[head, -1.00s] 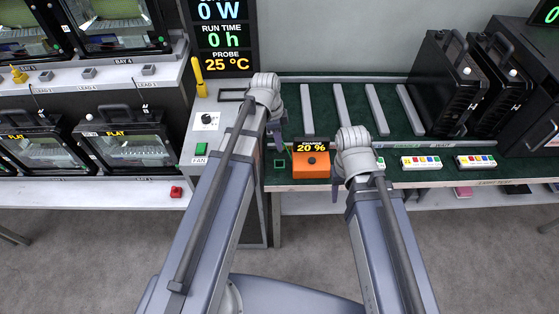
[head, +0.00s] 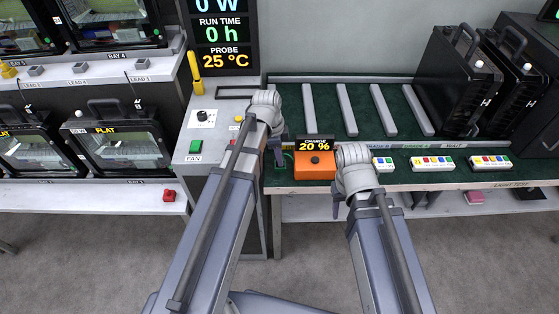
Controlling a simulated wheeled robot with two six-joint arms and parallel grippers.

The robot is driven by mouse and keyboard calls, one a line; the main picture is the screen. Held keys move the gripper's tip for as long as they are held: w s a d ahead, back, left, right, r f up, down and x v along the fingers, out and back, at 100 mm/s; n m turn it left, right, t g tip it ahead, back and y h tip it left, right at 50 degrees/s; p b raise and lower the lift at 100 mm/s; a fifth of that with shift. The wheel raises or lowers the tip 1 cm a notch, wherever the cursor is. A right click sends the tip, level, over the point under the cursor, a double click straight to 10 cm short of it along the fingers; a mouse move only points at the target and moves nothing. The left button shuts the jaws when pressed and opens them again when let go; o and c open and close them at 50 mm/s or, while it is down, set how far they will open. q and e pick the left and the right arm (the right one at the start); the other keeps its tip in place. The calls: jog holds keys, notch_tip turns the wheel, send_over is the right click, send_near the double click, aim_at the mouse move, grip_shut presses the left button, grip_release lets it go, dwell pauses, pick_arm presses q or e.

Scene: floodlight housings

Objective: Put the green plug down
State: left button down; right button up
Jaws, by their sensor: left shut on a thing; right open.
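My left gripper (head: 278,152) is over the front left of the green bench, just left of the orange box. It is shut on the green plug, which is mostly hidden by the fingers and wrist. A thin green line, which looks like its lead, shows beside the fingers. A small green-outlined square (head: 281,167) lies on the bench just below the gripper.
Left of the bench stands a grey console with a green FAN button (head: 195,147) and a yellow probe (head: 195,72). Several button strips (head: 433,163) line the bench front. Black housings (head: 459,85) stand at the right. Grey rails (head: 346,110) cross the back.

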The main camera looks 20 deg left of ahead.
pick_arm(q)
jog(key=shift+f, duration=0.2)
jog(key=c, duration=0.8)
grip_release()
jog(key=shift+r, duration=0.1)
jog(key=shift+o, duration=0.2)
jog(key=shift+r, duration=0.15)
notch_tip(320, 180, up, 12)
jog(key=a+p, duration=0.2)
jog(key=p, duration=1)
jog(key=s+d+n+y, duration=0.3)
jog(key=s+d+n, duration=0.8)
jog(key=s, duration=0.3)
jog(key=shift+s+d+g, duration=0.15)
jog(key=shift+d+g, duration=0.15)
jog(key=shift+d, duration=0.45)
